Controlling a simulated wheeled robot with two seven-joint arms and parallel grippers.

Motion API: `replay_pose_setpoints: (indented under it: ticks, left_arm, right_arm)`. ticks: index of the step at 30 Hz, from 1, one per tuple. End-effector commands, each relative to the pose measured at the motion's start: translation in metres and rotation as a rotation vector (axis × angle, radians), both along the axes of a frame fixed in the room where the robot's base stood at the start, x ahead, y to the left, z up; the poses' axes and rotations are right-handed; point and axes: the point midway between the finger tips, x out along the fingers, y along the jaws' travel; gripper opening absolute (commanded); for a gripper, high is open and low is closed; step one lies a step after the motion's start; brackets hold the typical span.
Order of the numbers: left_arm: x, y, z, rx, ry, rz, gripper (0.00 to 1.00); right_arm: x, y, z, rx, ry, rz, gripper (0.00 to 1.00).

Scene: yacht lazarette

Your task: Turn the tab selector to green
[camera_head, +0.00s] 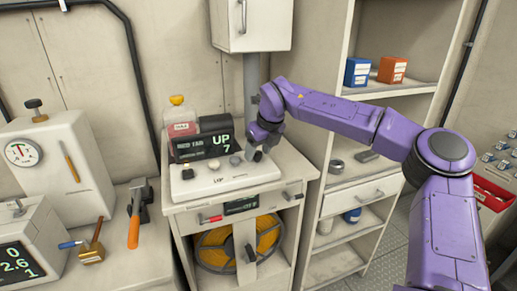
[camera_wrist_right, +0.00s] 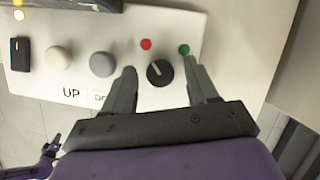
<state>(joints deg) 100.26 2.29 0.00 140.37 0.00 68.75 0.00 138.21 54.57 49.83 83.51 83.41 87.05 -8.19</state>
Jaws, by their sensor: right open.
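The tab selector is a small black round knob (camera_wrist_right: 160,72) with a pale pointer line, on the white sloping panel (camera_head: 222,178). In the right wrist view, a red dot (camera_wrist_right: 146,44) sits above and left of the knob and a green dot (camera_wrist_right: 184,49) above and right. The pointer line appears to lean up-left, towards the red dot. My right gripper (camera_wrist_right: 160,66) is open, with one finger on each side of the knob; contact is unclear. In the head view, my right gripper (camera_head: 259,148) hangs over the panel's right end.
A display (camera_head: 203,145) behind the panel reads "RED TAB" and "UP 7". A grey button (camera_wrist_right: 102,64), a pale button (camera_wrist_right: 59,57) and a black switch (camera_wrist_right: 20,51) lie left of the selector. A grey post (camera_head: 251,85) rises behind my gripper. Shelves (camera_head: 390,88) stand at right.

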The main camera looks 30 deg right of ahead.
Motion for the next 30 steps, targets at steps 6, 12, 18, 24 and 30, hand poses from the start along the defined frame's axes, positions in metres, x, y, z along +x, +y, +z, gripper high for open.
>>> replay_pose_setpoints:
  ticks: [6, 12, 18, 24, 30]
  left_arm:
    - [0.0, 0.0, 0.0, 0.0, 0.0, 0.0, 0.0]
    - [0.0, 0.0, 0.0, 0.0, 0.0, 0.0, 0.0]
    - [0.0, 0.0, -0.002, 0.0, 0.0, 0.0, 0.0]
    - [0.0, 0.0, -0.01, 0.0, 0.0, 0.0, 0.0]
    - [0.0, 0.0, -0.021, 0.0, 0.0, 0.0, 0.0]
  right_arm:
    - [0.0, 0.0, 0.0, 0.0, 0.0, 0.001, 0.42]
    - [0.001, 0.001, 0.0, 0.0, -0.001, 0.001, 0.03]
    - [0.001, 0.001, 0.0, -0.002, -0.002, -0.016, 0.03]
    - [0.001, 0.001, -0.001, -0.003, -0.003, -0.096, 0.03]
    - [0.001, 0.002, -0.002, -0.004, -0.004, -0.249, 0.03]
